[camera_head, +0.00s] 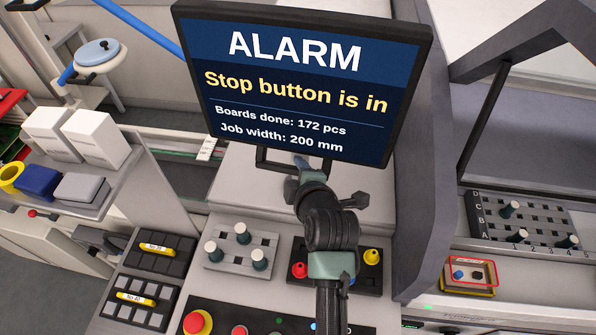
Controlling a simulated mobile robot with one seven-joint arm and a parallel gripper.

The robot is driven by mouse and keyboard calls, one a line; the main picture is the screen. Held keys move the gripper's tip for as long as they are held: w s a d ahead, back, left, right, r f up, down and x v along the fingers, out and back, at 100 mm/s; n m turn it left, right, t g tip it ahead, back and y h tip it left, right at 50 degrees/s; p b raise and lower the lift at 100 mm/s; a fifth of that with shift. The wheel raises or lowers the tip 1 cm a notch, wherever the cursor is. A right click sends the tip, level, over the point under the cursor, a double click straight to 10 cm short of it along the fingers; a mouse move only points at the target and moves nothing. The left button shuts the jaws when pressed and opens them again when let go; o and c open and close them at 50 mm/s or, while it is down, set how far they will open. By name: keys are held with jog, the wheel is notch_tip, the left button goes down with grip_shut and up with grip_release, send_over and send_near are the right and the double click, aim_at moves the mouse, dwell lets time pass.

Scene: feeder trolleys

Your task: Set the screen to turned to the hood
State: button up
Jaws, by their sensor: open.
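The screen (300,70) is a dark-framed panel at the top centre and faces me, slightly tilted. It reads "ALARM", "Stop button is in", "Boards done: 172 pcs" and "Job width: 200 mm". A dark handle bar (262,160) hangs below its lower edge. My gripper (325,182) is open just under the screen, close to the right part of the handle. I cannot tell whether it touches the handle. The arm hides part of the console below. The grey hood (430,140) stands to the right of the screen.
A console below holds a red stop button (197,322), a block with several green-grey pegs (241,233), and red and yellow knobs (371,256). White boxes (95,137) stand on a shelf at left. A slotted peg panel (520,220) is at right.

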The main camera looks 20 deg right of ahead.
jog(key=shift+c, duration=0.3)
grip_shut()
dwell(1.1)
